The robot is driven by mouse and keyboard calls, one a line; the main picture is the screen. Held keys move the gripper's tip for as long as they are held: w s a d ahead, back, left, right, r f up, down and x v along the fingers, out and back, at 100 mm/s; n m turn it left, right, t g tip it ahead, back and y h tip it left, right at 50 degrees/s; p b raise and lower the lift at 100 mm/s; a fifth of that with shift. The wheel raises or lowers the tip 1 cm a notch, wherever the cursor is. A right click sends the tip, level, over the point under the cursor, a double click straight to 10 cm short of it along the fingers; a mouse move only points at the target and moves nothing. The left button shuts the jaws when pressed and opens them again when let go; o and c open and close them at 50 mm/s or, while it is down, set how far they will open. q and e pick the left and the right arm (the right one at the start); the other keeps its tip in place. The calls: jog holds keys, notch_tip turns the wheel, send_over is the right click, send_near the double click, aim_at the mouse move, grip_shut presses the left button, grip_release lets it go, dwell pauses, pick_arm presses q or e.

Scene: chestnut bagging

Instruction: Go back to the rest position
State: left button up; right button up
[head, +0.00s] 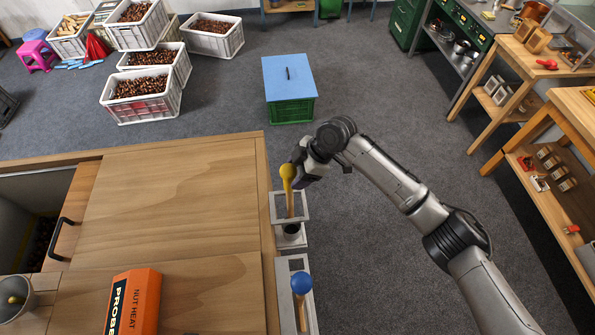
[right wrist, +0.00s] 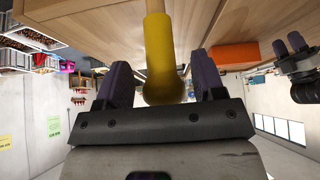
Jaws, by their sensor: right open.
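My right gripper (head: 294,172) is at the yellow-handled tool (head: 288,182), which stands upright in a light-coloured holder (head: 276,207) on the right side of the wooden counter. In the right wrist view the yellow handle (right wrist: 160,60) lies between the two purple fingers (right wrist: 160,85), with a gap on each side, so the gripper is open. Another dark gripper with purple fingers (right wrist: 289,47), apparently my left one, shows at the right edge of that view. Its jaw opening is unclear, and it does not show in the head view.
A blue-knobbed tool (head: 301,284) stands in a second holder (head: 284,309) nearby. An orange box (head: 146,300) lies on the wooden counter (head: 180,200). A blue-lidded green crate (head: 290,78) stands on the floor beyond. Wooden benches (head: 525,65) line the right. Carpet between is clear.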

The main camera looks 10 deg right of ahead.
notch_tip(320, 180, up, 8)
jog(key=p, duration=0.6)
jog(key=shift+f, duration=0.1)
dwell(0.3)
